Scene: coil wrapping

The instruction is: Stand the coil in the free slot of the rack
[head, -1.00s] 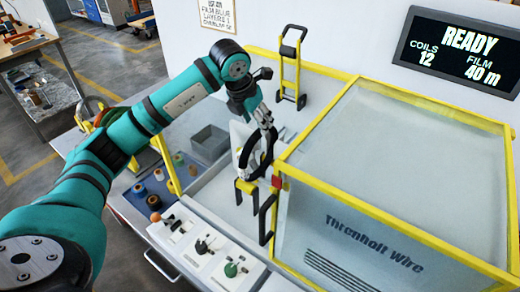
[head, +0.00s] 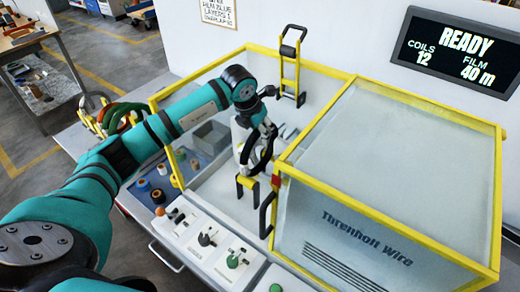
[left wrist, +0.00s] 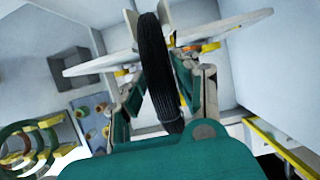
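A black coil (head: 245,161) stands upright in the machine bay, just left of the big yellow-framed housing. My left gripper (head: 264,130) is at its upper part. In the left wrist view the coil (left wrist: 160,70) runs between the two fingers (left wrist: 165,98), which look closed on its rim. A rack (head: 100,112) with green, red and yellow coils stands at the left, partly behind my arm. It also shows at the lower left of the left wrist view (left wrist: 30,145). Its free slot cannot be made out. My right gripper is out of view.
The housing (head: 400,130) fills the right. Yellow bars (head: 205,72) bound the bay. A yellow stand (head: 246,186) is close below the coil, and a hand truck (head: 291,70) stands behind. A grey bin (head: 210,138), small spools (head: 158,196) and a control panel (head: 205,240) lie left and front.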

